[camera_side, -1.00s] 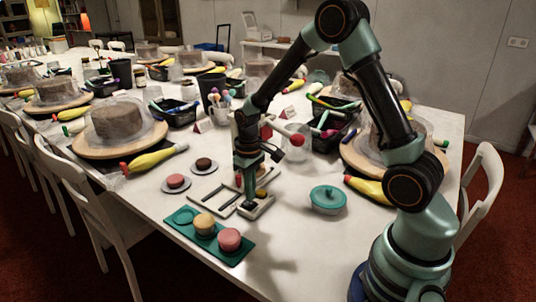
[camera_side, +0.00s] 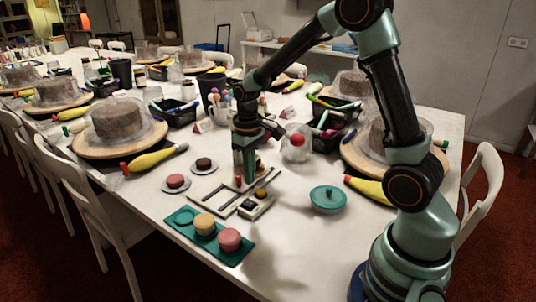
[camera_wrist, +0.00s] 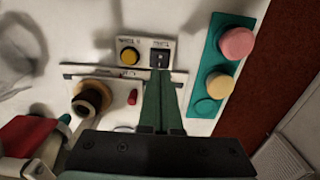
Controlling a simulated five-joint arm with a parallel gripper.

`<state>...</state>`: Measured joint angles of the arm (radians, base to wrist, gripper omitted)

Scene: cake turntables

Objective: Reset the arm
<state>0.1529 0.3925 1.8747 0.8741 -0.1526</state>
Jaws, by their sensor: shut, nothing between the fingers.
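My gripper (camera_side: 244,182) points down over the table, and its green fingers are shut with nothing between them. In the wrist view the closed fingertips (camera_wrist: 160,78) overlap the view of a small white panel just below its black rocker switch (camera_wrist: 160,58). The panel also carries a round yellow button (camera_wrist: 129,56). In the side view the panel (camera_side: 257,207) sits just right of my fingers. I cannot tell whether the fingertips touch anything.
A teal tray (camera_side: 238,252) with a yellow cake (camera_side: 204,224) and a pink cake (camera_side: 229,239) stands in front. A teal lidded dish (camera_side: 328,198) is to the right. A red-topped glass jar (camera_side: 297,146) stands behind. Bare tabletop lies at front right.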

